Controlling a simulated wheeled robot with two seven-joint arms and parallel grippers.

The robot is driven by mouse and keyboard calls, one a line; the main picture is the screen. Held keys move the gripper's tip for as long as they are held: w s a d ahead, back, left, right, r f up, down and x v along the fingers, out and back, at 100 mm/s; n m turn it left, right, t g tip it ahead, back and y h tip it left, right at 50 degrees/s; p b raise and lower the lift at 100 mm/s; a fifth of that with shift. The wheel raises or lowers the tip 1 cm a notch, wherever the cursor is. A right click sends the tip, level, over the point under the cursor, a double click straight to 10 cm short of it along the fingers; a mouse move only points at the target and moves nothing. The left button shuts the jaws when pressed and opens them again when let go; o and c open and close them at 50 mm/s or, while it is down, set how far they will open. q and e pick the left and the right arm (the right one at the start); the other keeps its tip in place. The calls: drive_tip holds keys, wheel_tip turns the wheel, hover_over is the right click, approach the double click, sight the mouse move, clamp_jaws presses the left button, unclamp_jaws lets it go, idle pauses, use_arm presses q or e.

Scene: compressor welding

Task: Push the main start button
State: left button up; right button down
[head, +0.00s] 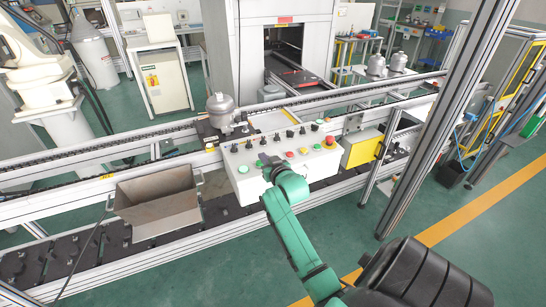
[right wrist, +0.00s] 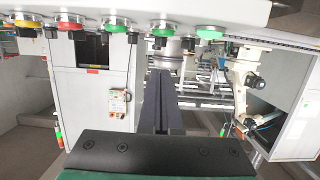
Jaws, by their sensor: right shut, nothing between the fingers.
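A white control box (head: 262,183) stands on the conveyor line in the head view, with a row of coloured buttons on its front. A green button (head: 243,169) shows at its left end, with red and yellow ones to the right. My right gripper (head: 265,161) is shut and empty at the box front, right of that green button, hiding part of the row. In the right wrist view, its closed fingers (right wrist: 163,72) point at a green button (right wrist: 160,29), with another green button (right wrist: 208,32) beside it. I cannot tell whether they touch. No label marks the main start button legibly. My left gripper is out of view.
A grey metal bin (head: 158,203) is left of the box on the line. A grey compressor (head: 221,111) stands behind the box. A yellow box (head: 362,149) is at its right, and an aluminium post (head: 432,130) stands farther right.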

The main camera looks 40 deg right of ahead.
drive_tip(key=b+v, duration=0.1)
drive_tip(key=v, duration=0.7)
drive_tip(key=shift+w, duration=0.15)
idle(0.3)
drive_tip(key=s+a+f+n+g+y, duration=0.1)
drive_tip(key=s+a+f+g, duration=0.15)
drive_tip(key=f, duration=0.85)
drive_tip(key=s+a+f+n+g+y, duration=0.15)
drive_tip(key=a+f, duration=0.25)
drive_tip(key=f, duration=0.6)
drive_tip(key=s+a+f+g+y, duration=0.1)
drive_tip(key=s+a+f+g, duration=0.15)
drive_tip(key=f, duration=0.85)
drive_tip(key=s+a+f+n+g, duration=0.1)
drive_tip(key=s+a+f+g, duration=0.1)
drive_tip(key=s+f, duration=0.4)
drive_tip(key=s+a+f+n+g+y, duration=0.1)
drive_tip(key=s+f, duration=0.6)
drive_tip(key=s, duration=0.7)
drive_tip(key=s+a+f+n+g+b, duration=0.1)
drive_tip(key=s+a+f+n+g, duration=0.1)
drive_tip(key=s+f+g, duration=0.2)
drive_tip(key=s+f, duration=0.3)
drive_tip(key=s, duration=0.3)
drive_tip(key=shift+a+f, duration=0.25)
drive_tip(key=shift+a, duration=0.15)
drive_tip(key=shift+s+y, duration=0.15)
drive_tip(key=shift+y, duration=0.1)
